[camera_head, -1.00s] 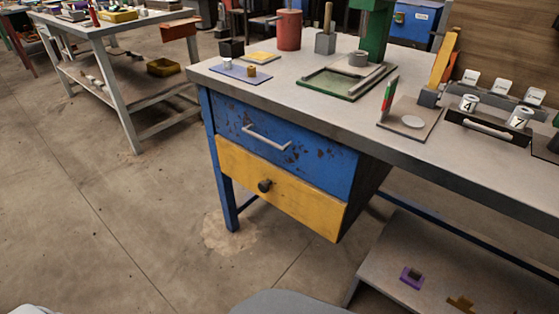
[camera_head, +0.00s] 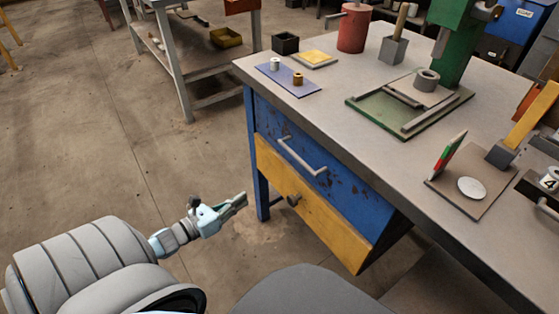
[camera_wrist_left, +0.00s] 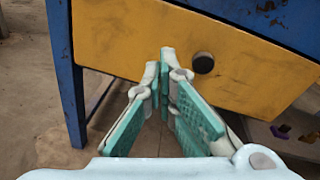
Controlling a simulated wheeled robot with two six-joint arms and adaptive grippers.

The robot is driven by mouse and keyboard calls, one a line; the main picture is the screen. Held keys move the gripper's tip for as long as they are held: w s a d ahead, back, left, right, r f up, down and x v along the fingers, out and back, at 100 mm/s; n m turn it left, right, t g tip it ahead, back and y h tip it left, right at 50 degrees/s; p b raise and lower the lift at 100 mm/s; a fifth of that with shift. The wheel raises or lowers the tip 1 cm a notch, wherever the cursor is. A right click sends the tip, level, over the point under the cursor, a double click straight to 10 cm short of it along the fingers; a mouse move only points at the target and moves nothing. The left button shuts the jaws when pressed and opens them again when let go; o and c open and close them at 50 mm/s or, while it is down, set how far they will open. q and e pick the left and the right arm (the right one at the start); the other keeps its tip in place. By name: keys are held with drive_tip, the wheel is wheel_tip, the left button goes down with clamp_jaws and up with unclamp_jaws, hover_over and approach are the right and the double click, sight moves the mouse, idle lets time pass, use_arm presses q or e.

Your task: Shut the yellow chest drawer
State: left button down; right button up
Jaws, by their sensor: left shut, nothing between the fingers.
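The yellow drawer (camera_head: 325,228) is the lower one in the blue-framed workbench, under a worn blue drawer (camera_head: 325,180). Its front looks close to the blue front; I cannot tell exactly how far it stands out. A dark round knob (camera_head: 293,200) sits on it. My left gripper (camera_head: 243,198) is shut and empty, left of the knob and apart from it, pointing toward the bench. In the left wrist view the shut fingertips (camera_wrist_left: 163,58) appear in front of the yellow front (camera_wrist_left: 120,38), left of the knob (camera_wrist_left: 203,63). My right gripper is not in view.
The blue drawer has a light bar handle (camera_head: 301,157). A blue bench leg (camera_head: 259,185) stands behind the gripper. The bench top (camera_head: 330,95) holds a green press (camera_head: 455,45) and a red can (camera_head: 354,28). The floor (camera_head: 90,150) left of the bench is clear.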

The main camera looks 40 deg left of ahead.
use_arm(q)
wheel_tip(320, 180, up, 3)
drive_tip(key=m+h, duration=0.1)
drive_tip(key=m, duration=0.2)
drive_tip(key=m+b, duration=0.1)
drive_tip(key=b, duration=0.4)
approach(287, 168)
drive_tip(key=shift+t+h, duration=0.3)
drive_tip(key=x, duration=0.5)
drive_tip(key=shift+w+f, duration=0.3)
drive_tip(key=shift+w+d+r, duration=0.1)
drive_tip(key=shift+w+d, duration=0.1)
drive_tip(key=shift+w, duration=0.4)
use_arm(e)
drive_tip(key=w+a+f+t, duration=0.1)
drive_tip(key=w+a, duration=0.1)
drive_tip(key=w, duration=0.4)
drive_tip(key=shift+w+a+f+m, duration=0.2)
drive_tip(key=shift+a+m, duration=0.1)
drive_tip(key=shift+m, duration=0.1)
